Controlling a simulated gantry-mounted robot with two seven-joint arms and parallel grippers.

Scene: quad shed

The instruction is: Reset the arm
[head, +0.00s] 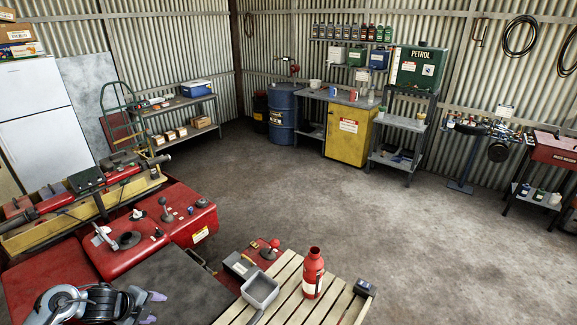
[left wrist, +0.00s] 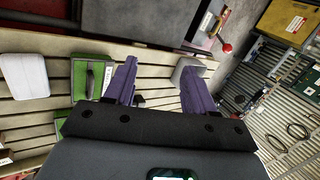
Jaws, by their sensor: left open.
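My left gripper (head: 153,308) is at the lower left of the head view, with its purple fingertips pointing right, beside a dark flat surface (head: 185,285). In the left wrist view its two purple fingers (left wrist: 160,86) stand wide apart with nothing held between them. A pale slatted wooden surface (left wrist: 150,56) lies beyond the fingers. A grey box-like thing (left wrist: 187,66) shows behind the right finger, partly hidden by it. My right gripper is in neither view.
A slatted wooden rack (head: 288,303) carries a red bottle (head: 313,273), a grey tray (head: 260,292) and a small black box (head: 364,288). Red bodywork with levers (head: 150,235) lies beyond my left gripper. The wrist view shows a green thing (left wrist: 90,72) and a white thing (left wrist: 24,75). The concrete floor (head: 320,205) is open.

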